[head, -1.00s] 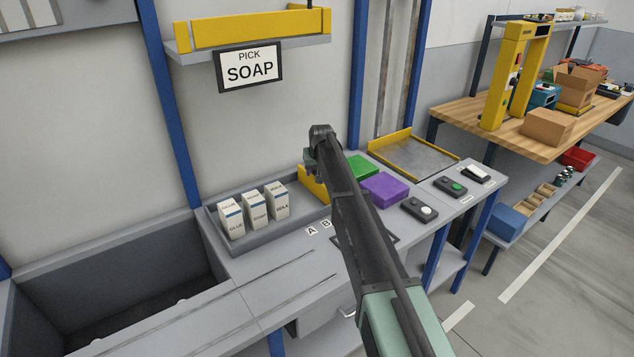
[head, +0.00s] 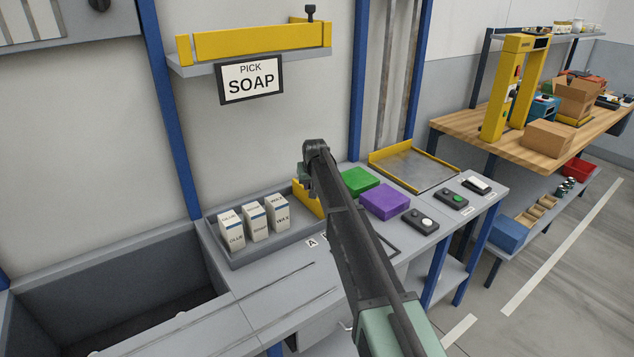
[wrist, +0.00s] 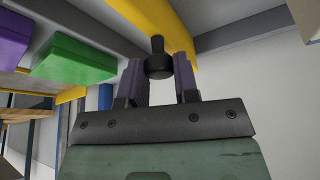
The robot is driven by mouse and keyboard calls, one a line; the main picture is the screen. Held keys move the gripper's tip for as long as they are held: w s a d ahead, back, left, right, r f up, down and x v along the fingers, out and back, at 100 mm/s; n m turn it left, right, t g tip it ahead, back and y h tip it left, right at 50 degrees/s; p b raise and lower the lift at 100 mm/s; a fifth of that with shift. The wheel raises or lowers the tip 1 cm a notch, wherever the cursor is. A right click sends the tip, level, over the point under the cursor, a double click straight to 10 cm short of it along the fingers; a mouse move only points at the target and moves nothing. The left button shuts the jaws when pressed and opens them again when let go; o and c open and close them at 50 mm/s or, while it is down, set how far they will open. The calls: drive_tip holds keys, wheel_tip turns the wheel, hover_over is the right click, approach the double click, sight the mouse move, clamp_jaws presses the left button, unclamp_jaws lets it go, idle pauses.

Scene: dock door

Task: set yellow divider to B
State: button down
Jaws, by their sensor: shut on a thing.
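The yellow divider (head: 306,199) stands in the grey tray (head: 262,251), just right of the white boxes. Its black knob (wrist: 158,62) sits between the jaws of my gripper (wrist: 160,72) in the wrist view, and the yellow bar (wrist: 150,14) runs past it. My gripper is shut on the knob. In the head view my arm hides the jaws and part of the divider. Label A (head: 312,243) is on the tray's front ledge. Label B (head: 325,237) is mostly covered by my arm.
Several white cartons (head: 254,222) stand in the tray's left part. A green block (head: 358,183) and a purple block (head: 385,201) lie right of my arm, near button boxes (head: 420,222). A shelf with another yellow bar (head: 250,42) hangs above a PICK SOAP sign (head: 250,80).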

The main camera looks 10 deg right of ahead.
drive_tip(key=a, duration=0.1)
drive_tip(key=s+a, duration=0.1)
drive_tip(key=a, duration=0.1)
drive_tip(key=shift+s+a, duration=0.1)
drive_tip(key=shift+s, duration=0.2)
drive_tip(key=c, duration=0.9)
unclamp_jaws()
drive_tip(key=shift+o, duration=0.2)
drive_tip(key=shift+r, duration=0.1)
drive_tip(key=p+v, duration=1)
drive_tip(key=shift+r, duration=0.3)
drive_tip(key=s+d+g, duration=0.2)
drive_tip(key=s, duration=1.9)
drive_tip(key=s+d+f+g, duration=0.1)
drive_tip(key=s+d+g, duration=0.1)
drive_tip(key=s, duration=1.9)
drive_tip(key=shift+s+d+f+g, duration=0.2)
drive_tip(key=shift+s+d+g, duration=0.15)
drive_tip(key=shift+d, duration=0.35)
